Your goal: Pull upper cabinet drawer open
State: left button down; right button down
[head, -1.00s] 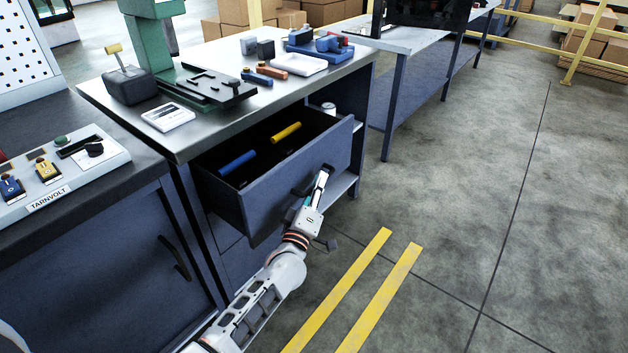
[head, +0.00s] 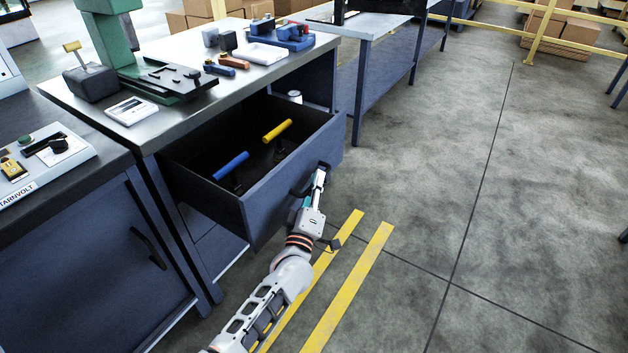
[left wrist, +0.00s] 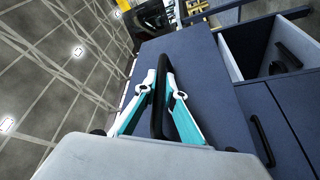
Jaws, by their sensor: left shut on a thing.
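The upper cabinet drawer (head: 290,180) is a dark blue drawer pulled well out from under the steel-topped bench. A blue-handled tool (head: 231,165) and a yellow-handled tool (head: 277,131) lie inside it. My left gripper (head: 317,180) is at the drawer's front, shut on its dark handle. In the left wrist view the black handle (left wrist: 157,110) passes between the fingers of my left gripper (left wrist: 163,95), with the drawer front (left wrist: 195,75) behind. The gripper partly hides the handle in the head view. My right gripper is not in view.
The bench top (head: 200,105) holds a green press (head: 112,45), a white tray (head: 260,54) and small tools. A lower cabinet with a dark handle (head: 148,248) stands at the left. The floor (head: 520,200) to the right is clear, with yellow stripes near my arm.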

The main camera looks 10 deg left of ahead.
pick_arm(q)
jog(key=c, duration=2.4)
grip_release()
jog(key=v, duration=1.2)
jog(key=shift+s, duration=0.1)
